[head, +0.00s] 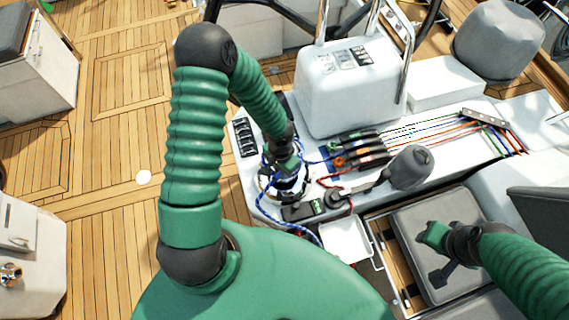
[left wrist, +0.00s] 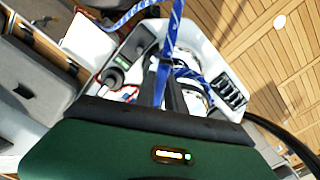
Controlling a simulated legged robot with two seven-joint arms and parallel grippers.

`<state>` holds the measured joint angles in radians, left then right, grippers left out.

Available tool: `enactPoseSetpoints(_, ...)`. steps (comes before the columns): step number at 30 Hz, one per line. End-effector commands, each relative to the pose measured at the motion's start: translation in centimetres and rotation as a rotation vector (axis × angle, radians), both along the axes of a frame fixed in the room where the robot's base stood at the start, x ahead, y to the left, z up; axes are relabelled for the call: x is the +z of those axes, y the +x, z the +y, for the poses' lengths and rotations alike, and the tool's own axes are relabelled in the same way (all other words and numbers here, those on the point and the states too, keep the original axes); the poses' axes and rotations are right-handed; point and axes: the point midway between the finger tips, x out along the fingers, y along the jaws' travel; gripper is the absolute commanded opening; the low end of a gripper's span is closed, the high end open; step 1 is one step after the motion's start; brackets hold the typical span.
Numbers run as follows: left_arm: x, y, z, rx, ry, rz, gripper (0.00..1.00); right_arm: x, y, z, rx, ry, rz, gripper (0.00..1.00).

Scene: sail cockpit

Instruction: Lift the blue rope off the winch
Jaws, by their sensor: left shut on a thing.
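The winch (head: 287,187) stands on the white cockpit console, with blue rope (head: 263,207) around it and trailing down its left side. My left gripper (head: 283,163) is just over the winch top, partly hidden by its own arm. In the left wrist view, the gripper (left wrist: 168,82) is shut on the blue rope (left wrist: 173,32), which runs up between its fingers. Other blue turns still lie around the winch (left wrist: 190,78) there. My right gripper (head: 440,262) hangs over the grey seat at the right, away from the rope; its jaw opening is unclear.
Rope clutches (head: 360,148) with coloured lines sit right of the winch. A white pod (head: 350,85) with steel rails rises behind. A switch panel (head: 245,137) is at the left console edge. The wooden deck (head: 110,130) at left is open.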

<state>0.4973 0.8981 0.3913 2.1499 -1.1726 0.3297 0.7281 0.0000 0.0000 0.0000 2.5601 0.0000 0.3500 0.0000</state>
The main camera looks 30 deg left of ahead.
Motion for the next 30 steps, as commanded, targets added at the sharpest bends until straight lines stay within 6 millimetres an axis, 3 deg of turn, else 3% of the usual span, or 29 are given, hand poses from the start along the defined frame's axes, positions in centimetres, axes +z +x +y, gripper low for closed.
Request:
enactPoseSetpoints(2,1.2,0.1,0.0,-0.002,0.001,-0.002,0.00,1.0,0.0,0.0,0.000,0.000,0.000,0.36)
enactPoseSetpoints(11,1.1,0.1,0.0,-0.001,0.000,-0.001,0.00,0.9,0.0,0.0,0.000,0.000,0.000,0.36)
enactPoseSetpoints(22,5.3,0.1,0.0,-0.001,0.000,-0.003,0.00,4.5,0.0,0.0,0.000,0.000,0.000,0.36)
enactPoseSetpoints(30,5.1,0.1,0.0,-0.001,0.001,-0.002,0.00,4.3,0.0,0.0,0.000,0.000,0.000,0.36)
